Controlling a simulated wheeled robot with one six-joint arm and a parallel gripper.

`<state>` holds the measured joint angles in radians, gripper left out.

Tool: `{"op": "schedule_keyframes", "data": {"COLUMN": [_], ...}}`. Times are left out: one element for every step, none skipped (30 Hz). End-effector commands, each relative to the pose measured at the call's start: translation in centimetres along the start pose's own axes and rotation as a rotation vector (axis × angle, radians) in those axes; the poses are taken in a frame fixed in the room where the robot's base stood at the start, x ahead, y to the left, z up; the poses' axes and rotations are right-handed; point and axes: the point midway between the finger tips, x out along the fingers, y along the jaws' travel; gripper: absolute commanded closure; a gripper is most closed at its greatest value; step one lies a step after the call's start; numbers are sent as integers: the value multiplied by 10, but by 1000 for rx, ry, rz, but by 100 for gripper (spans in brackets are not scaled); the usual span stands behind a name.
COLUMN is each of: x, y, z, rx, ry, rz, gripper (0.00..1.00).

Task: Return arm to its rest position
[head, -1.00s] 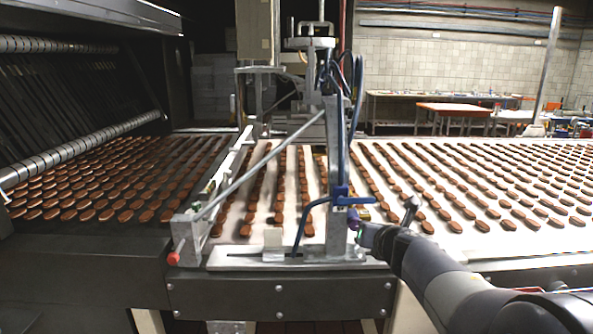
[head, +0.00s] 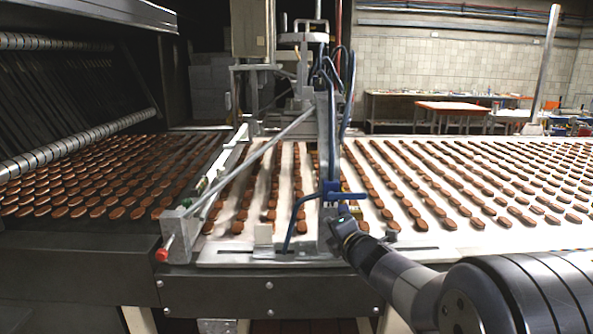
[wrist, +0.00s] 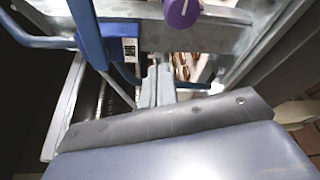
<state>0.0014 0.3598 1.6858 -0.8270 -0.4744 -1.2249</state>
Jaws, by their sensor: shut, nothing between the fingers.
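My arm comes in from the lower right of the head view, and its wrist end is close to the upright metal post (head: 326,150) of the machine. The fingers are not clearly visible in the head view. In the wrist view my gripper (wrist: 157,86) shows as two grey fingers close together, shut and empty. They point toward the metal frame of the machine. A blue clamp block (wrist: 122,42) and a purple knob (wrist: 182,11) are just beyond them. I cannot tell whether the fingers touch the frame.
Rows of brown biscuits (head: 437,210) lie on the white conveyor (head: 470,238). A blue bent lever (head: 290,238) and a diagonal metal rod (head: 245,158) are near my wrist. A red-topped table (head: 453,106) stands far behind.

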Motion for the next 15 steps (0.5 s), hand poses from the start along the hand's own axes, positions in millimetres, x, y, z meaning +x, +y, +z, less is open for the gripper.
{"op": "schedule_keyframes", "data": {"x": [2, 4, 5, 6, 7, 8, 9, 9, 10, 10, 11, 12, 14, 16, 18], "y": [0, 0, 1, 2, 2, 3, 4, 7, 9, 10, 12, 13, 13, 14, 17], "z": [-3, -5, -6, -7, -8, -9, -9, -10, -12, -13, -15, -17, -25, -30, -36], "rx": [47, 74, 112, 141, 168, 205, 233, 260, 295, 322, 350, 389, 383, 379, 379], "ry": [-1, -2, -4, -7, -9, -13, -15, -14, -14, -14, -13, -13, -12, -11, -11], "rz": [15, 24, 38, 48, 57, 71, 80, 89, 102, 111, 121, 135, 138, 137, 138], "gripper": [100, 100, 100, 100, 100, 100, 100, 100, 100, 100, 100, 100, 100, 100, 100]}}
